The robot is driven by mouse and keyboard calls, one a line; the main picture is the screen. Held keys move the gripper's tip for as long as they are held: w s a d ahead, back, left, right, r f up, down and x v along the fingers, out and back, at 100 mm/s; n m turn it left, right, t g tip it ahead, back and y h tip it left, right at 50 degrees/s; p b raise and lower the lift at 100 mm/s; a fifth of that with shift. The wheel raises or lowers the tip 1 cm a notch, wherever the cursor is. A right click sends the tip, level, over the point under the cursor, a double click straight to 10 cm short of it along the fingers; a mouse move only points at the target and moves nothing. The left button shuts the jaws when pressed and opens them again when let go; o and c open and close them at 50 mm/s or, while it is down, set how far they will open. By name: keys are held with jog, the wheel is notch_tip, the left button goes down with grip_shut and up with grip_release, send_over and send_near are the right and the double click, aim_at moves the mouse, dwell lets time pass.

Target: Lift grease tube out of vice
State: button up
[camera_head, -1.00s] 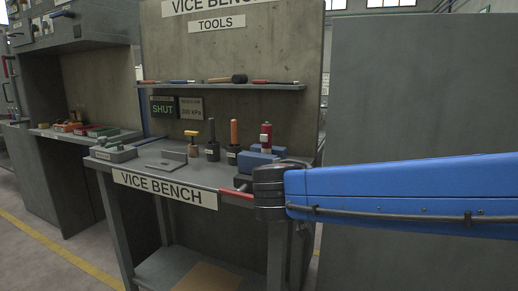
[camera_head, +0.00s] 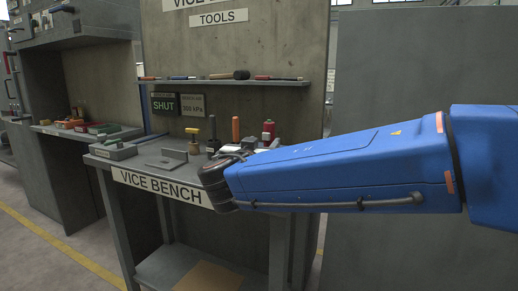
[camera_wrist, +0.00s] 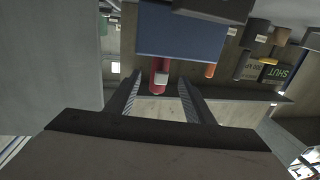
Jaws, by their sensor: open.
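The red grease tube (camera_head: 268,130) stands upright at the right of the bench in the head view, its lower part hidden behind my arm. In the wrist view, which looks upside down, the red tube (camera_wrist: 158,68) with a pale patch sticks out from the blue vice (camera_wrist: 180,32). In the head view only a small part of the blue vice (camera_head: 250,141) shows above my arm. My gripper (camera_wrist: 159,80) is open. Its fingers appear on either side of the tube in the wrist view; I cannot tell the distance between them, and no contact shows.
An orange-handled tool (camera_head: 235,128) and a yellow-topped tool (camera_head: 193,139) stand left of the tube on the bench. A tool shelf (camera_head: 220,82) runs along the back panel above. A sign reading SHUT (camera_head: 164,103) hangs there. A tall grey panel (camera_head: 420,70) is at the right.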

aim_at(272, 133)
jog(key=w, duration=0.3)
jog(key=w+d, duration=0.1)
jog(key=w, duration=0.3)
jog(key=w+d, duration=0.1)
jog(key=w, duration=0.3)
jog(key=shift+w+d, duration=0.1)
grip_shut()
jog(key=shift+r, duration=0.1)
notch_tip(272, 133, up, 10)
dwell(3.0)
